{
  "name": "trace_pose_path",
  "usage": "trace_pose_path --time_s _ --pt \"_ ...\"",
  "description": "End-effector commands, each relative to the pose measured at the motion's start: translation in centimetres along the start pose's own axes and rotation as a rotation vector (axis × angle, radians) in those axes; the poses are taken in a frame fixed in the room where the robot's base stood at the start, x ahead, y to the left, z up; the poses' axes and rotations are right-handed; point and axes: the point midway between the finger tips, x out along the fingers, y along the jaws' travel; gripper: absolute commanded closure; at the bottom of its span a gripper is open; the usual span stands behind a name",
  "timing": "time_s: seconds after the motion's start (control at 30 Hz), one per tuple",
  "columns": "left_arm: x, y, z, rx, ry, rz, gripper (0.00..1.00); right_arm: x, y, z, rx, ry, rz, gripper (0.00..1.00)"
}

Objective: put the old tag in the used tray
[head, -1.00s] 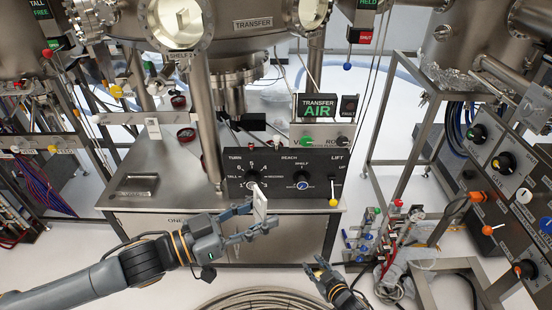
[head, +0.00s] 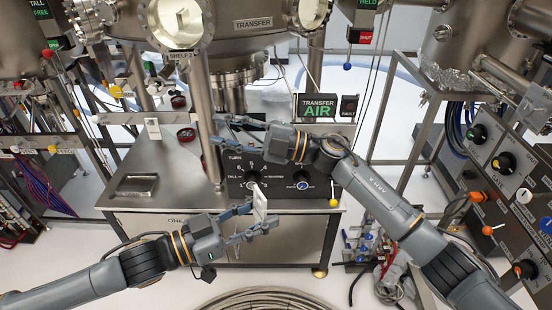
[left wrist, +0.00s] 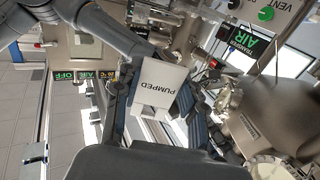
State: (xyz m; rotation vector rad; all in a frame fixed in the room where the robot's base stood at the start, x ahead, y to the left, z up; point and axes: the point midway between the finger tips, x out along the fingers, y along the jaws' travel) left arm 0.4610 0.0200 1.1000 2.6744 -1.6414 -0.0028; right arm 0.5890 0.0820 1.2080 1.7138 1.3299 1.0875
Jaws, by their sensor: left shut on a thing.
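My left gripper (head: 262,222) is shut on a white tag (head: 260,203), held upright in front of the bench's control panel. In the left wrist view the tag (left wrist: 162,88) reads PUMPED; whether it is the old tag cannot be told. A shallow metal tray (head: 120,192) lies on the bench at left and looks empty. No readable label marks it as the used tray. My right gripper (head: 217,130) reaches in from the right over the panel, fingers apart and empty, near a steel column. Another white tag (head: 152,127) stands at the back of the bench.
The control panel (head: 232,182) with knobs sits on the bench (head: 180,200), partly hidden by my right arm. A steel column (head: 208,100) rises between the tray and the panel. Coiled hose (head: 265,300) lies on the floor.

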Motion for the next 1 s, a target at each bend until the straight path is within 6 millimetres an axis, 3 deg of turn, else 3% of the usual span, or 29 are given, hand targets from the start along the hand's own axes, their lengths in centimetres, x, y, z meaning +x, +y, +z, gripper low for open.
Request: trace_pose_path --time_s 0.03,0.1,0.2,0.3,0.4,0.53,0.7,0.83,1.0 --pt "0.0 0.0 0.0 0.0 0.0 0.0 0.83 1.2 1.1 -3.0 -0.081 0.068 -0.081 0.68" --pt "0.0 0.0 0.0 0.0 0.0 0.0 0.83 2.3 1.4 -6.9 -0.183 0.153 -0.214 0.68" --pt "0.0 0.0 0.0 0.0 0.0 0.0 0.83 2.7 0.8 -11.4 -0.327 0.237 -0.42 0.68" --pt "0.0 0.0 0.0 0.0 0.0 0.0 0.83 2.0 -0.3 -14.6 -0.467 0.281 -0.636 0.68" --pt "0.0 0.0 0.0 0.0 0.0 0.0 0.83 0.3 -1.3 -16.6 -0.603 0.283 -0.857 0.68" --pt "0.0 0.0 0.0 0.0 0.0 0.0 0.83 -2.9 -1.9 -17.4 -0.768 0.218 -1.132 0.68" --pt "0.0 0.0 0.0 0.0 0.0 0.0 0.83 -7.0 -0.8 -17.2 -0.934 0.071 -1.404 0.68" --pt "0.0 0.0 0.0 0.0 0.0 0.0 0.83 -9.0 0.3 -17.0 -1.008 -0.026 -1.52 0.68" --pt "0.0 0.0 0.0 0.0 0.0 0.0 0.83 -10.1 0.8 -16.6 -1.044 -0.083 -1.578 0.68"
